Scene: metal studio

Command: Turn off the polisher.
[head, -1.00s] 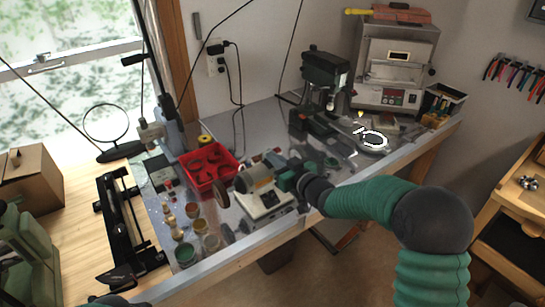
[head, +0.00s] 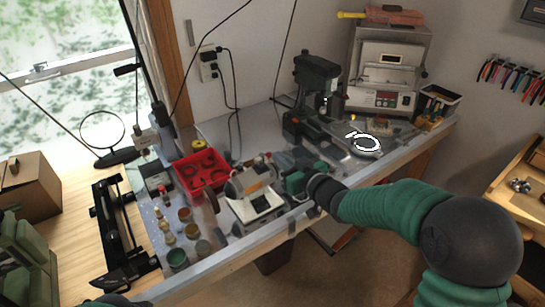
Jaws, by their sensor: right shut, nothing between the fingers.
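The polisher (head: 262,208) stands on the metal-topped bench, with a pale base and a rounded motor housing on top. A brown polishing wheel (head: 211,199) sits at its left end. My right gripper (head: 287,184) is just to the right of the polisher's housing, pointing left toward it. It is shut and empty. A small gap seems to lie between it and the housing; contact cannot be told for certain. The switch and its position are too small to make out. A bit of my left arm shows at the bottom left edge; its gripper is out of view.
A red bin (head: 201,173) stands behind the wheel, with several small jars (head: 178,259) in front left. A wooden bench (head: 520,195) is at far right.

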